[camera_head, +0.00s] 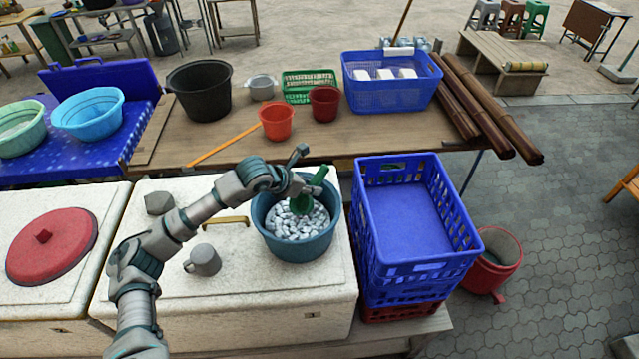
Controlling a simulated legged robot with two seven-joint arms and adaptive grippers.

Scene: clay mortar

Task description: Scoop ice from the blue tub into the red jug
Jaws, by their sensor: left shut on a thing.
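The blue tub (296,250) stands on the white chest top and holds a heap of pale ice (290,225). My left gripper (308,186) is over the tub's far side, shut on a green scoop (302,204). The scoop's head is down at the ice; how deep it sits and what it holds cannot be told. Two red vessels stand on the wooden table behind: an orange-red one (277,122) and a darker red one (324,104). No handle shows clearly on either, so I cannot tell which is the jug. My right gripper is out of view.
A blue crate stack (420,262) stands close right of the tub. A grey mug (203,260) and a yellow handle (226,221) are left of it.

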